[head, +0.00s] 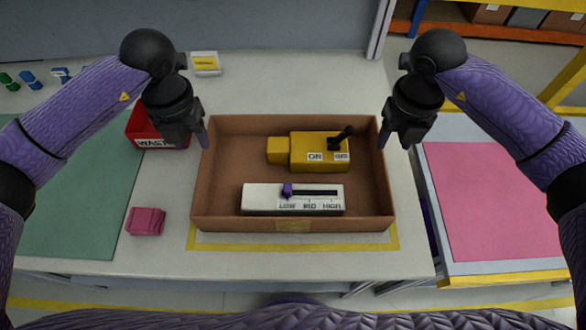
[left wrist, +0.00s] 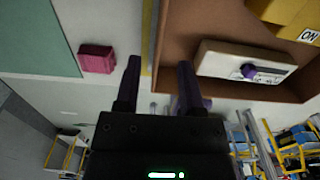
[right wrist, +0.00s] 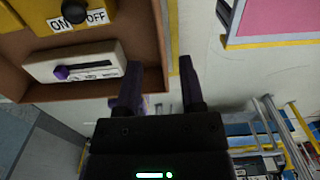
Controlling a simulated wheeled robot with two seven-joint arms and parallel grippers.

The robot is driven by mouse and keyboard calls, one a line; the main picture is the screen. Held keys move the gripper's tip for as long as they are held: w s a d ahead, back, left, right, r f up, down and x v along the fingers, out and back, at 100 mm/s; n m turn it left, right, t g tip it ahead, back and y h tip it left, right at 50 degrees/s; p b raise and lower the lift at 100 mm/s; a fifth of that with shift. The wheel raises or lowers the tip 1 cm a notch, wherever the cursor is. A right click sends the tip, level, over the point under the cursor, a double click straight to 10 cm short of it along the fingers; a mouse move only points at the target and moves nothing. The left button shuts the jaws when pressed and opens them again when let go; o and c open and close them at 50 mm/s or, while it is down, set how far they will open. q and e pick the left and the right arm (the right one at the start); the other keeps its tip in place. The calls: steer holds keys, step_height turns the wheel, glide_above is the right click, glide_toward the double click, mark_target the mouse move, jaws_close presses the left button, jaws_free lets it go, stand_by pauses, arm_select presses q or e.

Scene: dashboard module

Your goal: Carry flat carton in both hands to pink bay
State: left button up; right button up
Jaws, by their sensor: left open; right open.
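The flat carton (head: 230,150) is a shallow open brown box on the table in front of me. It holds a yellow switch box (head: 305,148) marked ON and OFF, and a white slider unit (head: 262,197). My left gripper (head: 203,134) is open at the carton's left wall. In the left wrist view its fingers (left wrist: 160,82) lie on either side of that wall. My right gripper (head: 385,135) is open at the right wall, its fingers (right wrist: 160,80) likewise on either side. I cannot tell whether either touches. The pink bay (head: 490,190) is an empty pink mat at right.
A red WASTE bin (head: 148,128) stands left of the carton, with a pink block (head: 146,221) nearer me. A green mat (head: 85,215) covers the left. A yellow-white card holder (head: 206,63) stands behind. A gap separates the table from the pink bay's surface.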

mark_target(202, 160)
arm_select(q)
step_height(202, 160, down, 10)
steer(key=shift+r, duration=0.15)
arm_select(e)
step_height(202, 160, down, 10)
steer(key=shift+r, duration=0.15)
arm_select(q)
jaws_close()
arm_select(e)
jaws_close()
arm_select(q)
steer(key=shift+r, duration=0.1)
arm_select(e)
steer(key=shift+r, duration=0.1)
stand_by(0.5)
